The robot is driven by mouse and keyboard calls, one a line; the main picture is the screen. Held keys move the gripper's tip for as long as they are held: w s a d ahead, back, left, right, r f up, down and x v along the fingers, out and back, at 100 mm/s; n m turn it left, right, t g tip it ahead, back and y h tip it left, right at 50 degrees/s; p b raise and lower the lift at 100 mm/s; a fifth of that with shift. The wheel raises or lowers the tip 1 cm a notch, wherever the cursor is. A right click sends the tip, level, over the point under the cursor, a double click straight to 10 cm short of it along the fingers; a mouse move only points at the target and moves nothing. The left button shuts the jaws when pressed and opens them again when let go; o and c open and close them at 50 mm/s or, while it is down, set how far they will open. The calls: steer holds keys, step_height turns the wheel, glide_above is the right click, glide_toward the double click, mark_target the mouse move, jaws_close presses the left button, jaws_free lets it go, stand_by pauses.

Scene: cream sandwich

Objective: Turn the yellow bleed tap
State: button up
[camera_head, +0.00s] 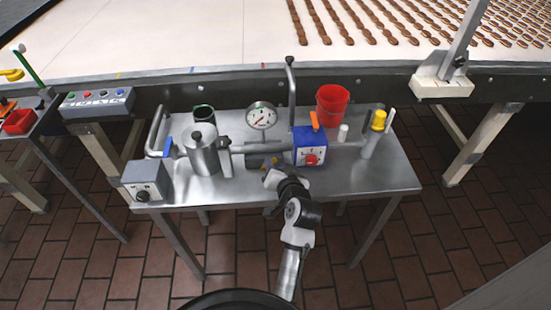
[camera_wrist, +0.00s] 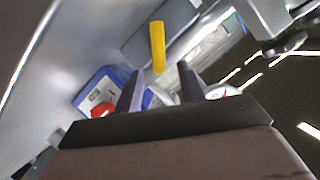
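The yellow tap handle (camera_wrist: 157,45) shows in the wrist view as a short yellow bar in front of a grey block. My gripper (camera_wrist: 160,68) is open there, with its two dark fingers apart. The lower end of the yellow bar lies between the fingertips in the picture; I see no finger clearly touching it. In the head view, my gripper (camera_head: 270,178) is at the front middle of the steel table, just below the pipe. Only small yellow bits of the handle (camera_head: 274,160) show there, and my gripper partly hides that spot.
A blue box (camera_head: 309,146) with a red knob stands close right of my gripper. A steel pot (camera_head: 201,150) and a gauge (camera_head: 262,116) are at the left and behind. A red bucket (camera_head: 332,105) and a yellow-capped fitting (camera_head: 378,121) are farther right on the steel table (camera_head: 385,178).

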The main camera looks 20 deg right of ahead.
steer(key=shift+x, duration=1.15)
jaws_close()
steer(key=shift+s+d+f+m+b, duration=0.1)
steer(key=shift+d+f+m+b, duration=0.1)
steer(key=shift+f+m+b, duration=0.15)
